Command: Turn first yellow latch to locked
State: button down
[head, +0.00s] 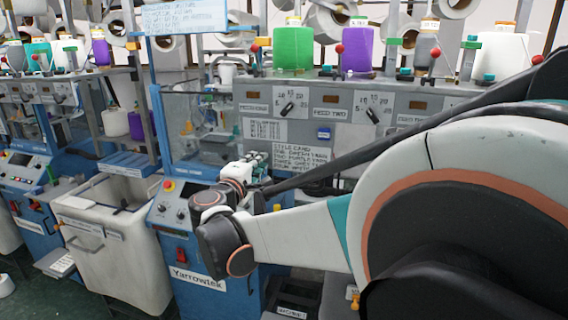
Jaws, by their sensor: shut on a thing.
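My arm reaches in from the right, and its wrist end is in front of the blue-framed machine at the middle. My gripper (257,161) is small, pale and dark, at the far side of the wrist, beside the clear-windowed cabinet. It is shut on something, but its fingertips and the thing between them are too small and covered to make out. I cannot pick out the first yellow latch with certainty, nor tell whether it is locked. A small yellow part (353,293) shows low down, under my arm.
The blue machine (164,238) has a panel with a red switch (181,255). A cream bin (112,242) stands to its left. A grey dial panel (330,105) runs behind my arm, with green (293,48) and purple (357,47) yarn cones above. My arm hides much of the right side.

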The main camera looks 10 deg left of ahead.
jog(key=c, duration=1.6)
grip_release()
jog(key=s, duration=0.7)
jog(key=shift+s+a, duration=0.3)
